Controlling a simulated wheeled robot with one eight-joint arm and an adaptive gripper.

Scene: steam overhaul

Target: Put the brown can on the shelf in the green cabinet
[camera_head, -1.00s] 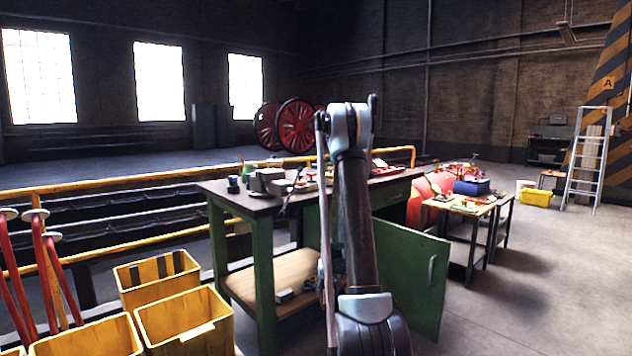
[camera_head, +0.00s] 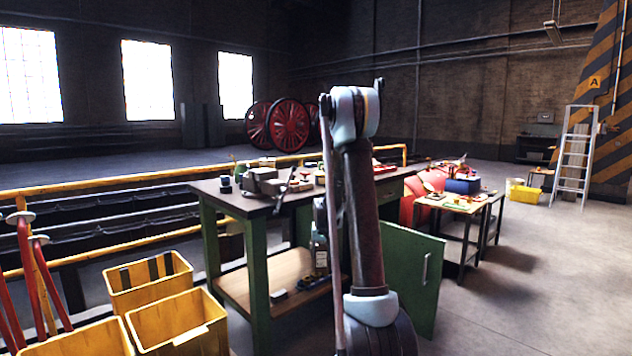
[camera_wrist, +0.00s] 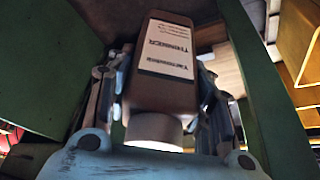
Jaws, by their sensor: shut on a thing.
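The brown can (camera_wrist: 165,95), with a white thinner label and white cap, is between the two fingers of my gripper (camera_wrist: 160,85) in the wrist view. My gripper is shut on it, its cap toward my palm. In the head view, the can (camera_head: 320,260) shows small, left of my arm, in front of the cabinet's opening. The green cabinet (camera_head: 257,270) has a dark top and a low wooden shelf (camera_head: 262,272). Its door (camera_head: 405,275) stands open to the right. I cannot tell whether the can touches the shelf. My arm hides part of the opening.
Small dark objects (camera_head: 278,296) lie on the shelf's front part. Tools and a vise (camera_head: 265,182) stand on the cabinet top. Yellow crates (camera_head: 180,325) stand at the lower left, below a yellow railing. A low table (camera_head: 455,205) is right of the door. The floor at right is clear.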

